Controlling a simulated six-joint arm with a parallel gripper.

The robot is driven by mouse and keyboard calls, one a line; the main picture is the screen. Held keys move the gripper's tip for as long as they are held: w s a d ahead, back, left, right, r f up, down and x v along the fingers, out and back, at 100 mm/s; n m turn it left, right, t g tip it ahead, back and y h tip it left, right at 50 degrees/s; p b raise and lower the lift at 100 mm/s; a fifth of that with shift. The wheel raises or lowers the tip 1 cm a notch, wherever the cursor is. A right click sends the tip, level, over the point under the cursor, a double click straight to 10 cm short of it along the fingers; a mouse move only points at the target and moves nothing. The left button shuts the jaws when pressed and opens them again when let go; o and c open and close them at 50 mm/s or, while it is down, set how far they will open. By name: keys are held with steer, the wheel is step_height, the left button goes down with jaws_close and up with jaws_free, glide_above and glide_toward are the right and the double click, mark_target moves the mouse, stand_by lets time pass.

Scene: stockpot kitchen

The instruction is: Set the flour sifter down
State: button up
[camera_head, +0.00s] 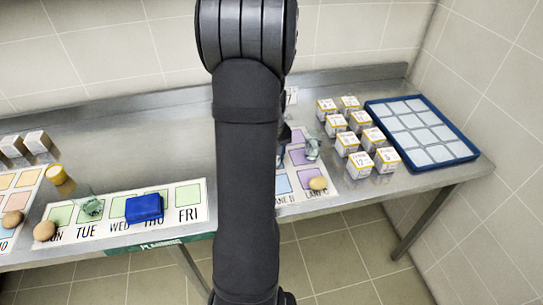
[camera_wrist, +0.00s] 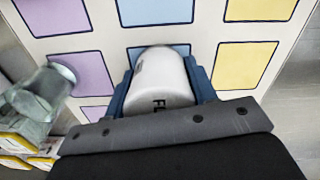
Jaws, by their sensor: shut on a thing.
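The flour sifter (camera_wrist: 160,82) is a white, rounded cylinder with the dark letters "FL" showing on its side. My gripper (camera_wrist: 158,78) is shut on it, with a blue finger on either side. In the wrist view it is over the lane mat (camera_wrist: 208,48), in line with a blue square in the middle column; I cannot tell whether its base touches the mat. In the head view the lane mat (camera_head: 327,194) lies right of my arm, which hides the sifter and most of my gripper.
A translucent greenish vessel (camera_head: 312,146) stands on purple squares, close left in the wrist view (camera_wrist: 45,88). A round brown item (camera_head: 318,183) is near the mat's front edge. Several small boxes (camera_head: 361,164) and a blue-rimmed tray (camera_head: 473,153) are right. A weekday mat (camera_head: 190,213) holds a blue block (camera_head: 144,208).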

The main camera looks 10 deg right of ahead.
steer(key=shift+f, duration=0.15)
steer(key=o, duration=1)
steer(key=shift+o, duration=0.2)
steer(key=shift+o, duration=0.5)
step_height(320, 180, up, 12)
steer(key=shift+r, duration=0.2)
